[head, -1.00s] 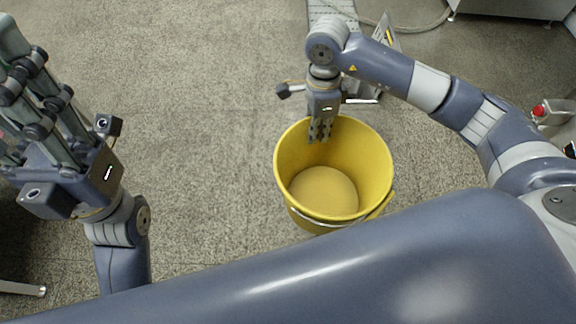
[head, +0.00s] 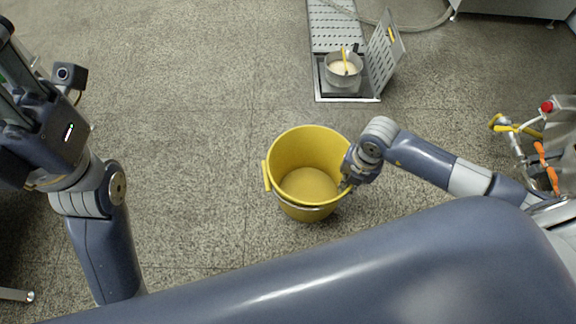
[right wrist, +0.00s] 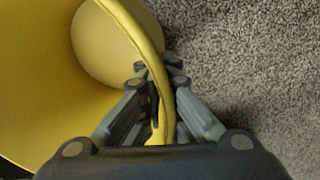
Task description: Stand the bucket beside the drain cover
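The yellow bucket (head: 275,190) is upright in the middle of the head view, on or close above the floor; its pale bottom shows inside. My right gripper (head: 348,180) is at its right rim. In the right wrist view the fingers (right wrist: 160,80) are shut on the rim of the bucket (right wrist: 40,80), one inside the wall and one outside. The perforated drain cover (head: 386,52) stands tilted up beyond the bucket, at the right of the drain opening. My left gripper (head: 40,130) is at the upper left, away from the bucket, its fingertips out of frame.
A metal pot (head: 343,70) with a yellow-handled tool sits in the drain opening. A perforated grate (head: 333,28) runs back from it, and a hose (head: 400,27) lies behind. Equipment with a red knob (head: 547,107) stands at the right. Floor left of the drain is clear.

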